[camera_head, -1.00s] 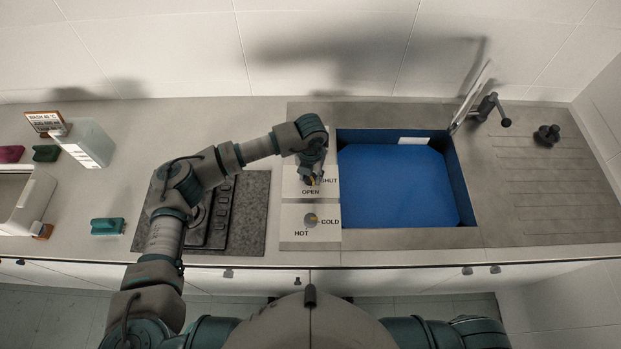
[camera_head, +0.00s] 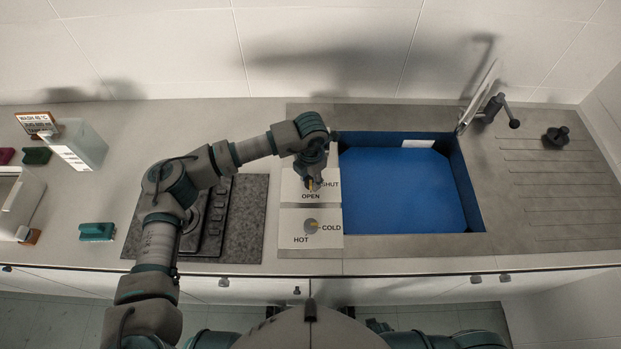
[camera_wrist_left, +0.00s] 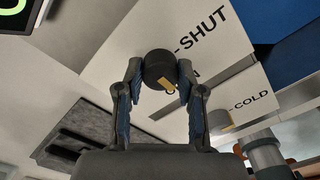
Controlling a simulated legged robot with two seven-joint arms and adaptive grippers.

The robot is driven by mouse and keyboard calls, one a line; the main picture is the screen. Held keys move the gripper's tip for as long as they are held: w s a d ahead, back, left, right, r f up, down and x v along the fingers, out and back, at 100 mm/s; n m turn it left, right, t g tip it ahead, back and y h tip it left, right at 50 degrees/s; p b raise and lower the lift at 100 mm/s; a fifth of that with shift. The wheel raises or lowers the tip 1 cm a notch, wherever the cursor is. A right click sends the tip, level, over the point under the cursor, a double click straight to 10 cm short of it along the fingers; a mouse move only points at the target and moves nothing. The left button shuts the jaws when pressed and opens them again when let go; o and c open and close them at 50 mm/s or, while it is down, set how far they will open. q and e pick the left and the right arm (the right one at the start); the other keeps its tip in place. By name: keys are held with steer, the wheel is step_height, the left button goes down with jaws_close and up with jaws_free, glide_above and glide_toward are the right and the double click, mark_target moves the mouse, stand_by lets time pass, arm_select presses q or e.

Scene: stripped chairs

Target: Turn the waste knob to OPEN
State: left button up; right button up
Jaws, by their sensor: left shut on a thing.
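The waste knob (camera_wrist_left: 158,66) is dark and round with a yellow pointer, on a white plate (camera_wrist_left: 125,50) marked SHUT and OPEN. My left gripper (camera_wrist_left: 160,72) is shut on the knob, one finger on each side. In the wrist view the yellow pointer aims toward the OPEN lettering, which the knob and a finger partly cover. In the head view my left gripper (camera_head: 313,181) comes down over the plate (camera_head: 290,186) and hides most of the knob; a bit of yellow shows just above OPEN. My right gripper is out of view.
The HOT/COLD knob (camera_head: 311,226) sits on a plate just in front. The blue basin (camera_head: 400,190) is to the right, with a tap (camera_head: 492,107) behind it. A dark hob (camera_head: 245,220) lies left, under my arm. A teal brush (camera_head: 97,231) lies farther left.

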mark_target(311, 179)
arm_select(q)
steer(key=shift+w, duration=0.15)
steer(key=o, duration=1.1)
steer(key=shift+w+f, duration=0.1)
steer(key=shift+o, duration=0.2)
steer(key=shift+d, duration=0.1)
step_height(311, 179, up, 12)
steer(key=shift+f, duration=0.1)
